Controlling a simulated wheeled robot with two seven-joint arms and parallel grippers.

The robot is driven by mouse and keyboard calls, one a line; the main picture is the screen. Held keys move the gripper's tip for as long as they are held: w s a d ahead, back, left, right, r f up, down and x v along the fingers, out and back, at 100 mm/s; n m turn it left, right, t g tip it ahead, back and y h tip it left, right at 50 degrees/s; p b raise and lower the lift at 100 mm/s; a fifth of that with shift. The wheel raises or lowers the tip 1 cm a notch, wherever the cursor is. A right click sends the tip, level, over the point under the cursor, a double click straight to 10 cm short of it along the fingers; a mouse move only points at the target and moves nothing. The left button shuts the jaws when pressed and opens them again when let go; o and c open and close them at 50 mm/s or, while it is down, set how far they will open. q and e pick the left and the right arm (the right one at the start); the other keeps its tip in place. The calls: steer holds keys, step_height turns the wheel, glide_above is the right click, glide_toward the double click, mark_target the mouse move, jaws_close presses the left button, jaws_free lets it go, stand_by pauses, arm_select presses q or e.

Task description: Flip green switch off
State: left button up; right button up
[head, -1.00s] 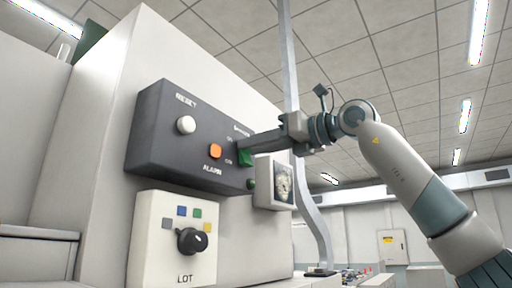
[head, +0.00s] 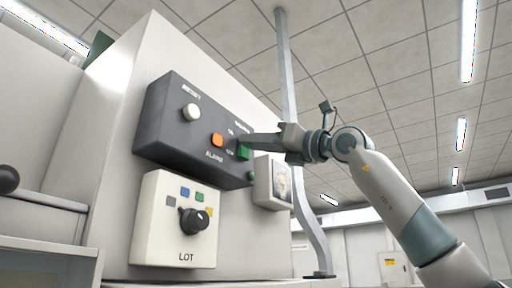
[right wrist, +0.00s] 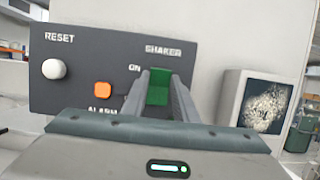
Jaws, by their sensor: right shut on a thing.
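The green switch (head: 243,153) is on the dark control panel (head: 165,125), under the SHAKER label. It also shows in the right wrist view (right wrist: 158,90), between the two fingers. The ON label stands at its upper left; the lower label is mostly hidden by a finger in that view. My right gripper (head: 246,140) reaches in from the right at the panel and is shut on the green switch, one finger on each side. The switch's lower part is hidden, and I cannot tell which position it is in. My left gripper is not in view.
The panel also bears a white RESET button (head: 191,112) and an orange ALARM button (head: 217,140). Below is a white LOT box (head: 150,240) with a black knob (head: 194,221). A small screen box (head: 272,182) stands close to the right of the switch.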

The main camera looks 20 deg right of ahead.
steer(key=shift+r, duration=0.1)
steer(key=o, duration=1.1)
steer(key=shift+c, duration=0.2)
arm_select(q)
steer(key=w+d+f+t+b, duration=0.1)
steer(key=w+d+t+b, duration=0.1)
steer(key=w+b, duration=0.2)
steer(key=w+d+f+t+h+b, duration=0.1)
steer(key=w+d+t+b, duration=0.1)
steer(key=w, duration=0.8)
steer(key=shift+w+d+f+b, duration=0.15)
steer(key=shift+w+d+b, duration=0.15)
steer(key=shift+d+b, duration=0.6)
arm_select(e)
steer(key=v, duration=1.7)
steer(key=shift+s+d, duration=0.15)
